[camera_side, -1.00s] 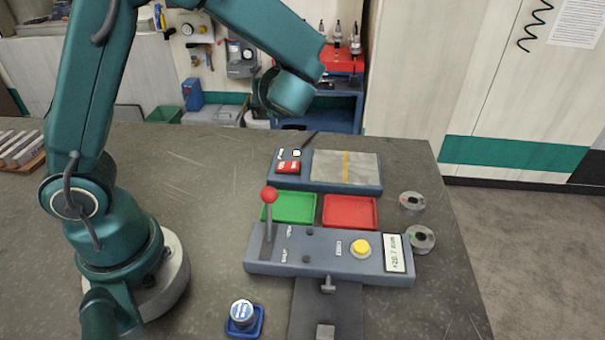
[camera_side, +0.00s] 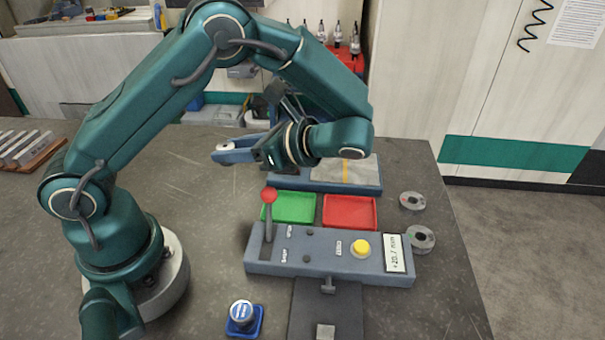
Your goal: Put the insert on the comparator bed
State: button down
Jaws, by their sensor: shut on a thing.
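My gripper (camera_side: 262,152) is shut on a blue-grey elongated piece with a pale round spot on top, which I take to be the insert (camera_side: 232,150). It is held above the table, pointing left, with its right end hidden by the jaws. The comparator appears to be the grey console (camera_side: 315,262) with a red-knobbed lever, a yellow button and a display reading about +20.7 mm. Its bed seems to be the dark plate (camera_side: 345,310) at the front, below a small plunger (camera_side: 328,286). A small light block (camera_side: 326,331) sits at the plate's front.
Green (camera_side: 290,207) and red (camera_side: 349,212) trays lie behind the console. A blue-grey unit (camera_side: 360,188) stands behind them, partly hidden by my arm. Grey rings (camera_side: 420,238) lie at the right, a round pot (camera_side: 242,313) at the front. The table's left middle is clear.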

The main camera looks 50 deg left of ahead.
jog(key=s+d+n+g+h, duration=0.2)
jog(key=d+n+h, duration=0.2)
jog(key=s+d+n+g+h, duration=0.2)
jog(key=d+n+g+h, duration=0.1)
jog(key=d+n+h, duration=0.2)
jog(key=s+d+n+g+h, duration=0.2)
jog(key=d+n+h, duration=0.2)
jog(key=shift+s+d+n+g, duration=0.2)
jog(key=shift+s+n+g, duration=0.1)
jog(key=shift+n+g, duration=0.1)
jog(key=w+d+r+n+t+h, duration=0.6)
jog(key=d+r+n+t+h, duration=0.25)
jog(key=d+n+h, duration=0.3)
send_over(324, 300)
notch_tip(324, 300, down, 10)
jog(key=shift+n+g, duration=0.25)
jog(key=shift+g, duration=0.2)
jog(key=shift+f, duration=3.45)
